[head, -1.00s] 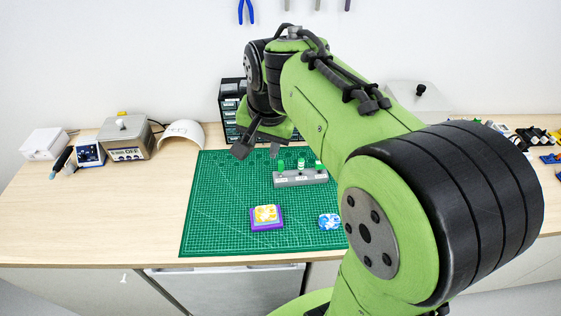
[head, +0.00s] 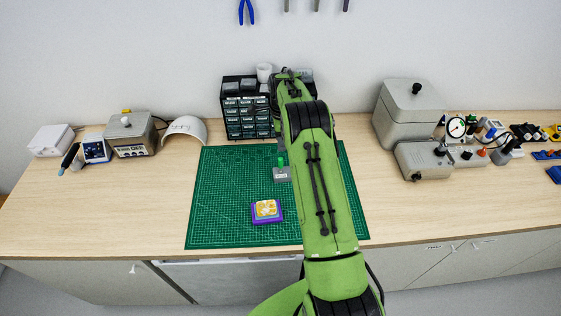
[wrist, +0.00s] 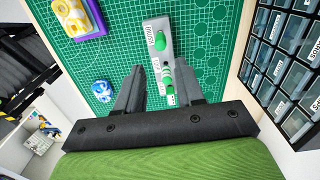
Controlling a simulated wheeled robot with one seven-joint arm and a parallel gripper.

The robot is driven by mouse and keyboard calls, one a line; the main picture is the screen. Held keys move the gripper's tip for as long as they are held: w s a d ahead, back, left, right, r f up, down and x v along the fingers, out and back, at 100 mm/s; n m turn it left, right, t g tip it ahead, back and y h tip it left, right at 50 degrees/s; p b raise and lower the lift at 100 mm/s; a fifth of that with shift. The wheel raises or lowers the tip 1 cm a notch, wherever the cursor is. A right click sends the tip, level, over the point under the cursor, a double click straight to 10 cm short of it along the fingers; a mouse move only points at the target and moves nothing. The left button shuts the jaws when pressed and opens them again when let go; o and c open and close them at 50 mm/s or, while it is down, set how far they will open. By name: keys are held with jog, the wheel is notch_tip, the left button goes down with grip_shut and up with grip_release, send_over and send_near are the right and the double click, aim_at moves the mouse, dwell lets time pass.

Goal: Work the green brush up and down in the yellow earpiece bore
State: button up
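The yellow earpiece (head: 266,208) sits in a purple holder (head: 254,217) on the green mat; both also show at the top left of the wrist view. A grey rack (head: 283,175) holds upright brushes with green tops. One green brush (head: 281,160) shows in the head view, beside my arm. In the wrist view the rack (wrist: 150,27) holds a plain green brush (wrist: 160,41) and others with white bands nearer my gripper. My gripper (wrist: 160,70) is open above the rack, its fingers apart on either side of the brushes. It is hidden behind my arm in the head view.
A blue and white earpiece (wrist: 102,91) lies on the mat left of my gripper. A black drawer cabinet (head: 246,115) stands at the mat's back edge. Grey boxes (head: 407,110) and small instruments stand at the right. The mat's left half (head: 225,190) is mostly clear.

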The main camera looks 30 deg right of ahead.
aim_at(280, 158)
notch_tip(280, 158, down, 10)
jog(key=b, duration=0.5)
jog(key=shift+w+a+r, duration=0.1)
jog(key=shift+r, duration=0.2)
jog(key=shift+r, duration=0.1)
grip_shut()
jog(key=shift+r+p, duration=0.75)
jog(key=shift+r, duration=0.75)
